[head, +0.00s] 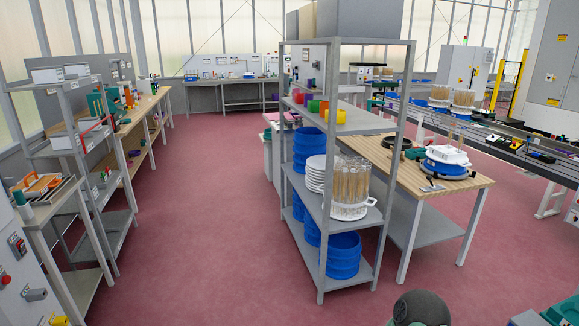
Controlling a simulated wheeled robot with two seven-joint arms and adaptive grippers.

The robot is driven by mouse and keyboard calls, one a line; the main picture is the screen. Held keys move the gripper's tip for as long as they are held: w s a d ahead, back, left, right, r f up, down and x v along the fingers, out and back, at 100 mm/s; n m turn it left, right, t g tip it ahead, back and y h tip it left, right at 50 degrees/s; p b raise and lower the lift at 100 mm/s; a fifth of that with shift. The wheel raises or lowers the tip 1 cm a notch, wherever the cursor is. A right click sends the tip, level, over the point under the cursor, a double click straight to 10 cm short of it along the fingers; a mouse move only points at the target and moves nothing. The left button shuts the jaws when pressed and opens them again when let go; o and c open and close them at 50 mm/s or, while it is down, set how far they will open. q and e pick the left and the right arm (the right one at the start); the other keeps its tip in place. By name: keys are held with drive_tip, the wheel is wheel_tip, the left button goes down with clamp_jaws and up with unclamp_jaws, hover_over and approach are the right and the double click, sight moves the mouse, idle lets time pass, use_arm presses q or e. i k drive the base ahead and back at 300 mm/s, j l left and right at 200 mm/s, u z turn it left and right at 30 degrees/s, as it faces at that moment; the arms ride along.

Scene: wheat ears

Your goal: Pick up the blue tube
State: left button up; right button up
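I cannot make out a thin blue tube for certain. Blue round tub-like things stand on the metal shelf rack: a stack on the middle shelf (309,150) and a large one on the bottom shelf (343,256). A further blue round piece (446,168) sits under a white tray on the wooden table. Neither of my grippers is in view.
The grey metal rack (322,240) stands in the middle, with a wheat-ear carrier (349,187) and white plates (316,172) on it. The wooden table (460,184) is behind it to the right. Shelves and benches line the left. The red floor (215,200) between is clear.

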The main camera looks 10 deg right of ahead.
sight(463, 131)
drive_tip(key=i+z, duration=0.3)
drive_tip(key=i, duration=0.2)
drive_tip(key=i+z, duration=0.3)
drive_tip(key=i, duration=0.2)
drive_tip(key=i+j+z, duration=0.15)
drive_tip(key=i+z, duration=0.15)
drive_tip(key=i, duration=0.15)
drive_tip(key=i+j+z, duration=0.3)
drive_tip(key=i, duration=0.15)
drive_tip(key=i+z, duration=0.3)
drive_tip(key=i, duration=0.15)
drive_tip(key=i+z, duration=0.3)
drive_tip(key=i, duration=0.65)
